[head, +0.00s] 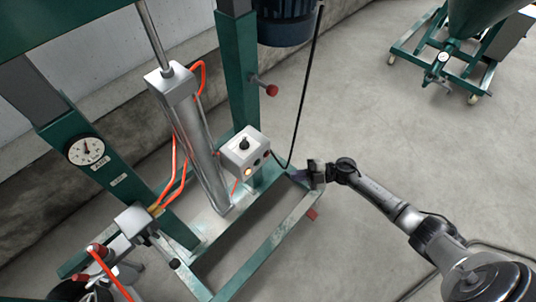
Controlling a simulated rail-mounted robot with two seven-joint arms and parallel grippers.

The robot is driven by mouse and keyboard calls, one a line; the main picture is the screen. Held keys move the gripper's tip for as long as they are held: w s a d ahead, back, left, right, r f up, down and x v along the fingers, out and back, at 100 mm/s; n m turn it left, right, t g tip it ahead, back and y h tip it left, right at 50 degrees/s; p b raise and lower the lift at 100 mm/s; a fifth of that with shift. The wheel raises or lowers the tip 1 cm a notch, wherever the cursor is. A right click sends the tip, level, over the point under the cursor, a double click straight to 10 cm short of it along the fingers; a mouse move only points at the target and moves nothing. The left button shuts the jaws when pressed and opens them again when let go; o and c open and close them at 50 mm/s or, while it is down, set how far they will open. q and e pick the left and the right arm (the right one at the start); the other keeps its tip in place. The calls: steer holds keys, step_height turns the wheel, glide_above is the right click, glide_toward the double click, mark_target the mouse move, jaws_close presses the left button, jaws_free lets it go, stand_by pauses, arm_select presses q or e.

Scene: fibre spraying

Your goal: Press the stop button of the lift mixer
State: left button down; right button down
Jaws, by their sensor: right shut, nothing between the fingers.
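The lift mixer is a green steel frame (238,75) with a silver cylinder in its middle. Its light grey control box (238,153) sits beside the right green post. The box has a black knob (244,143) on top, a lit yellowish button (248,171) and small dark and red buttons (267,154) on the face toward my right arm. Which one is the stop button is too small to tell. My right gripper (299,175) is shut and empty, to the right of the box and apart from it, above the frame's base. My left gripper is out of view.
A black cable (300,90) hangs between the box and my right gripper. A red-ended lever (271,90) sticks out of the post above the box. A pressure gauge (86,150) and orange hoses are at left. A wheeled green hopper (485,18) stands far right; the floor between is clear.

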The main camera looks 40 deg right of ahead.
mark_target(267, 154)
steer(key=shift+w, duration=0.1)
steer(key=w+a+b, duration=0.2)
steer(key=w+b, duration=0.2)
steer(key=w, duration=0.4)
steer(key=shift+w+b, duration=0.25)
steer(key=shift+b, duration=0.1)
stand_by(0.9)
stand_by(0.7)
stand_by(0.6)
steer(key=shift+w, duration=0.15)
